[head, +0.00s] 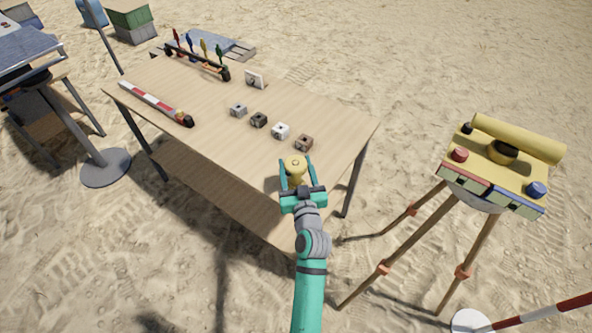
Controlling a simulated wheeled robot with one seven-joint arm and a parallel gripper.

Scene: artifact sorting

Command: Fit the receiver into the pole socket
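My gripper (296,174) is over the near right part of the table. Its two teal fingers are on either side of a small yellow round-topped piece (295,163), which looks like the receiver, and they appear closed on it. A red-and-white striped pole (150,100) lies on the table's left side, with a dark end and a yellowish part at its near right end. Another red-and-white pole (545,312) with a white disc (470,323) at its end shows at the lower right. I cannot make out which part is the pole socket.
Several small cube blocks (259,120) stand in a row on the wooden table (215,130). A small white plate-like piece (255,78) and a rack with coloured pieces (205,65) are behind. A tripod with a yellow instrument (500,165) stands right. A dark stand (105,167) is left.

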